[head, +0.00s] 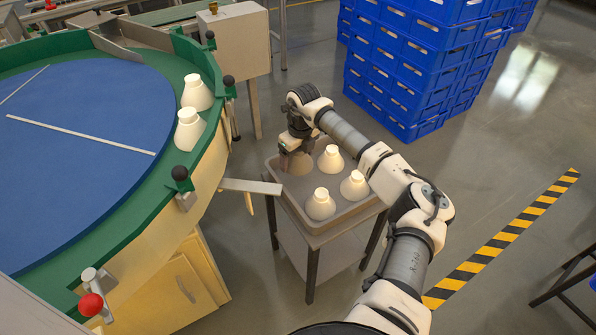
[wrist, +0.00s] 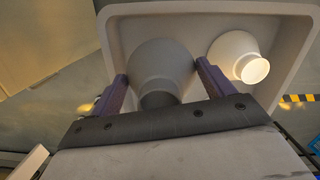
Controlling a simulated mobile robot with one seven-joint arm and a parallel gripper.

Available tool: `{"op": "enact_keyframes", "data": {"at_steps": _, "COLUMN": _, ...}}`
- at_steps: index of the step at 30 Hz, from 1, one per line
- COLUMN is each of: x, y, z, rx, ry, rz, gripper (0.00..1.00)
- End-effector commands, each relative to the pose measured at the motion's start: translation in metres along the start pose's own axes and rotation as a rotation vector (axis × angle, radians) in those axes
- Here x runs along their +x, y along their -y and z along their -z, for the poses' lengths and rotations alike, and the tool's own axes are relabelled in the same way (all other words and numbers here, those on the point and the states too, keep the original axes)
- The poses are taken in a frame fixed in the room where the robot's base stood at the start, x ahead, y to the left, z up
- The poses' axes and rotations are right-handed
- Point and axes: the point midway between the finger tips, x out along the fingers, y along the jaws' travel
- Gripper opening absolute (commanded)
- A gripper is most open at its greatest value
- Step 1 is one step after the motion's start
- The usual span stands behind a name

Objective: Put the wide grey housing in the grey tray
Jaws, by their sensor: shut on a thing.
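The wide grey housing (head: 300,164) is at the far left corner of the grey tray (head: 347,217), partly hidden by my gripper (head: 290,156). In the wrist view the housing (wrist: 160,62) sits between the two purple fingers of my gripper (wrist: 162,74), its wide end toward the tray and its darker neck toward me. My gripper is shut on it. In the wrist view the housing appears inside the walls of the tray (wrist: 205,8). I cannot tell whether it touches the tray floor.
Three pale housings stand in the tray: one at the back (head: 331,159), one at right (head: 354,186), one in front (head: 320,205). Two more (head: 189,130) stand on the green rim of the blue turntable (head: 85,135). A metal chute (head: 252,187) juts toward the tray. Blue crates (head: 420,65) stand behind.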

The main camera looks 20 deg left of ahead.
Motion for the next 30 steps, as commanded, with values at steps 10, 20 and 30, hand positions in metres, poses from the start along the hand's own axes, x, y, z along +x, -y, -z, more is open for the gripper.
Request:
{"op": "enact_keyframes", "data": {"at_steps": 10, "x": 0.034, "y": -0.001, "z": 0.004, "rx": 0.001, "ry": 0.000, "rz": -0.001, "gripper": 0.58}}
{"op": "enact_keyframes", "data": {"at_steps": 20, "x": 0.066, "y": 0.000, "z": 0.008, "rx": 0.000, "ry": 0.001, "rz": 0.001, "gripper": 0.58}}
{"op": "enact_keyframes", "data": {"at_steps": 30, "x": 0.068, "y": 0.000, "z": 0.008, "rx": -0.001, "ry": 0.001, "rz": 0.001, "gripper": 0.90}}
